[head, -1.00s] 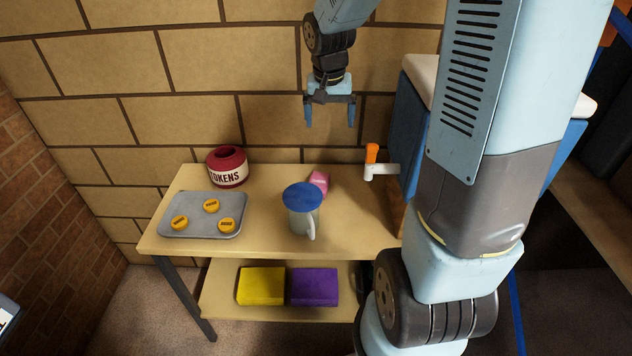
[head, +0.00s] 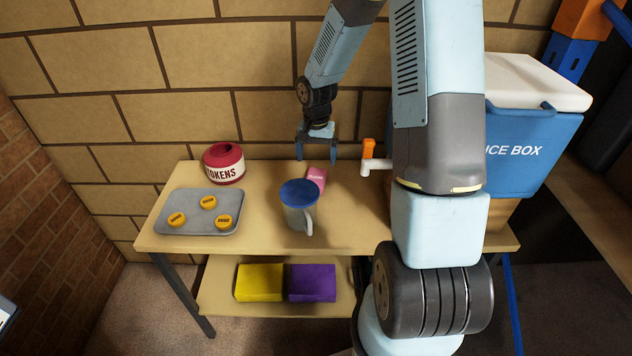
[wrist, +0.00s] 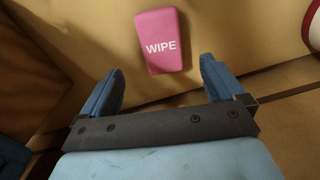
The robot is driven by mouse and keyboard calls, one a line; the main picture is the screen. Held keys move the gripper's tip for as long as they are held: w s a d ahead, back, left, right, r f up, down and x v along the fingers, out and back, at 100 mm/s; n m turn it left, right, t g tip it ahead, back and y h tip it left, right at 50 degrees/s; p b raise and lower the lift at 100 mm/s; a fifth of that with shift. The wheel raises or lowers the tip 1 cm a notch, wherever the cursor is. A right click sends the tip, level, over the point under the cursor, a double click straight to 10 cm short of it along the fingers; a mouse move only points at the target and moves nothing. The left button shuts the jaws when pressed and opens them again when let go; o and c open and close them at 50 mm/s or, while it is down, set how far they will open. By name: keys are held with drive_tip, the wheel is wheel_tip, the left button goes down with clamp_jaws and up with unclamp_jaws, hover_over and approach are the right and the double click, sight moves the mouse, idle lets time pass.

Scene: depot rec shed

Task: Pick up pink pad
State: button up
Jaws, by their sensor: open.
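The pink pad (head: 317,178) lies on the table (head: 265,240) behind a grey mug with a blue lid (head: 299,193). The mug hides part of the pad's near side in the head view. In the wrist view the pad (wrist: 159,41) is a pink block marked "WIPE", beyond the fingertips and roughly between their lines. My gripper (head: 316,168) is open and empty, pointing down above the pad. Its two blue fingers also show in the wrist view (wrist: 160,75), apart from the pad.
A grey tray (head: 178,224) with yellow tokens and a red "TOKENS" jar (head: 224,163) stand left. An orange-handled tap (head: 370,160) and blue ice box (head: 530,150) are right. A yellow block (head: 259,283) and purple block (head: 312,283) lie on the lower shelf.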

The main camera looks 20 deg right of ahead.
sight(315, 176)
drive_tip(key=shift+a+f, duration=0.15)
drive_tip(key=shift+f, duration=4.35)
drive_tip(key=c, duration=1)
drive_tip(key=shift+c, duration=0.2)
wheel_tip(315, 176, up, 18)
